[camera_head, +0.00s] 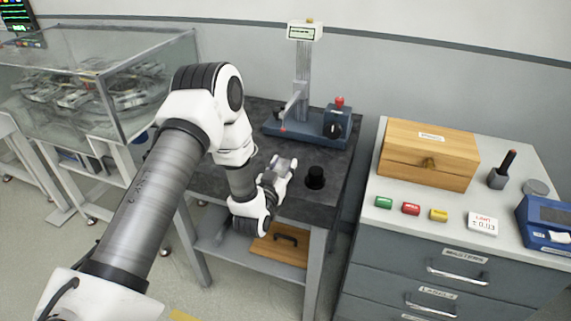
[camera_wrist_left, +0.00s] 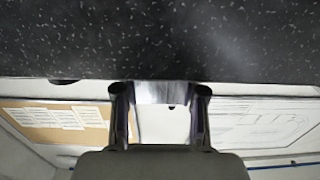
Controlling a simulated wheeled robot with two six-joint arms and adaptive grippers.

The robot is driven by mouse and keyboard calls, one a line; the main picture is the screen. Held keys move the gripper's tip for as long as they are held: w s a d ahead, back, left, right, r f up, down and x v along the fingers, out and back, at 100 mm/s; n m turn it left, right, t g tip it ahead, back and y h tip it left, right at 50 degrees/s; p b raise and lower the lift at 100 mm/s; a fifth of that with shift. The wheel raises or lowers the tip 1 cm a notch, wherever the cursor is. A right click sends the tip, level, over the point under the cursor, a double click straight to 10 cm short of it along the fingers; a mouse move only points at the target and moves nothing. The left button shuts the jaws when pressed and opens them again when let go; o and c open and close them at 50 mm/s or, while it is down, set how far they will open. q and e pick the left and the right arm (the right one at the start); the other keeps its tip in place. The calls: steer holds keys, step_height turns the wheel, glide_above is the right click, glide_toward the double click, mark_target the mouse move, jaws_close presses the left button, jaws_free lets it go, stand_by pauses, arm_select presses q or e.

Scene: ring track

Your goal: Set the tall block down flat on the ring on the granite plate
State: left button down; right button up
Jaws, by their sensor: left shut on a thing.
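My left gripper (camera_head: 279,170) is over the front part of the granite plate (camera_head: 348,140), a dark speckled slab on a grey stand. It is shut on the tall block, a shiny silver metal piece, which shows between the fingertips in the left wrist view (camera_wrist_left: 163,92). The fingers hide part of the block, and I cannot tell whether it touches the plate. My right gripper is not in view.
A height gauge (camera_head: 302,75) with a blue base stands at the back of the plate. A grey drawer cabinet (camera_head: 365,215) to the right bears a wooden box (camera_head: 428,153), coloured blocks and a blue device (camera_head: 547,222). A glass case (camera_head: 150,105) stands at left.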

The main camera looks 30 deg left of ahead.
arm_select(q)
steer(key=shift+s+r, duration=0.2)
steer(key=shift+s, duration=0.25)
steer(key=c, duration=1.1)
jaws_free()
steer(key=shift+f, duration=0.3)
steer(key=o, duration=0.4)
steer(key=shift+w+f, duration=0.1)
steer(key=shift+w, duration=0.2)
steer(key=shift+o, duration=0.2)
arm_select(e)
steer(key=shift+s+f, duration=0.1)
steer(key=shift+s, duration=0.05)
arm_select(q)
steer(key=shift+s+r, duration=0.15)
steer(key=shift+r, duration=0.05)
